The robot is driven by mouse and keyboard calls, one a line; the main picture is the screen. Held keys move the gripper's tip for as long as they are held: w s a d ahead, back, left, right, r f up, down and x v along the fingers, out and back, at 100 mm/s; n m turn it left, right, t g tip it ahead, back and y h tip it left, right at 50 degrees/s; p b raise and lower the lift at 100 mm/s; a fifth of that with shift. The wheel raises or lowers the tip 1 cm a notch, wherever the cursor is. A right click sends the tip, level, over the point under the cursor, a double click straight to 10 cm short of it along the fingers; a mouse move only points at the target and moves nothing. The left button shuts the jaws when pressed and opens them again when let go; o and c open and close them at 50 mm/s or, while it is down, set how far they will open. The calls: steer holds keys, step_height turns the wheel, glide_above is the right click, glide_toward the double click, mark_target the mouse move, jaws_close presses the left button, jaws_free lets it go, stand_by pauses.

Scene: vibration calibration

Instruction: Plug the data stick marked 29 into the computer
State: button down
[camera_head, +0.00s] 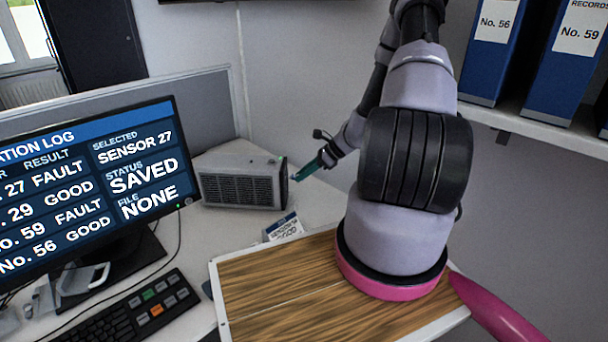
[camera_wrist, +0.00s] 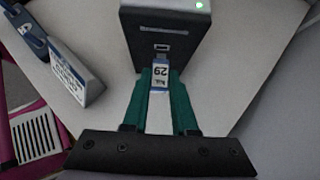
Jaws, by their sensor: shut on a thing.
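My gripper (camera_head: 308,170) has green fingers, and they are shut on the data stick. In the wrist view, the fingers (camera_wrist: 161,80) hold the stick (camera_wrist: 159,78) between their tips, with its white and blue label showing 29. The stick's metal end points at the computer's dark front face (camera_wrist: 163,38), which has a slot and a green light. The computer (camera_head: 242,185) is a grey box with a vented side, standing on the desk. In the head view, a small gap shows between the stick's tip and the computer's front.
A monitor (camera_head: 90,185) stands at the left, listing sensor 29 as GOOD, with a keyboard (camera_head: 140,312) below. A labelled blue and white item (camera_head: 283,228) lies near the computer; the wrist view shows labelled items at left (camera_wrist: 70,75). A wood-topped surface (camera_head: 270,285) is in front.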

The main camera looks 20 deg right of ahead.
steer(key=shift+w+a, duration=0.2)
steer(key=shift+a, duration=0.25)
steer(key=shift+w+a, duration=0.2)
steer(key=shift+a, duration=0.25)
stand_by(2.9)
steer(key=c, duration=0.6)
jaws_free()
steer(key=shift+d+r, duration=0.15)
steer(key=shift+v, duration=2.4)
